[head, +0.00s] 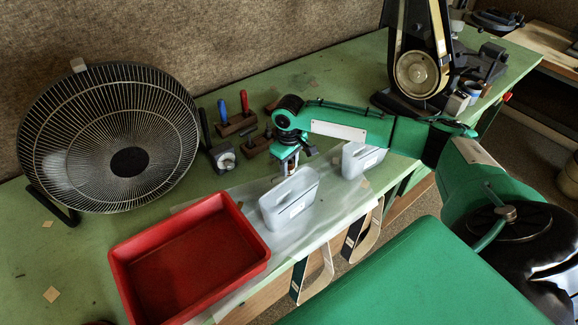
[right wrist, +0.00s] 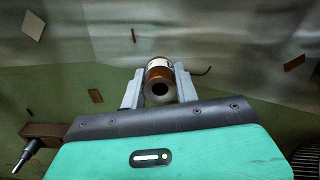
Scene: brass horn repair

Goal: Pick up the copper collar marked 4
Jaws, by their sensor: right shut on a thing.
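A copper collar (right wrist: 160,82) with a pale band or label and a dark round bore sits between the two fingers of my right gripper in the right wrist view. My right gripper (head: 287,166) is shut on it. I cannot read a number on the collar. In the head view the gripper points down over the green bench, just behind a grey bin, and the collar is too small there to make out. My left gripper is not in view.
Two grey bins (head: 290,198) (head: 362,159) stand on a translucent mat near the front edge. A red tray (head: 190,255) lies left of them. Behind are tool blocks with screwdrivers (head: 235,124), a black wire-guarded fan (head: 113,137) and a belt machine (head: 417,73).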

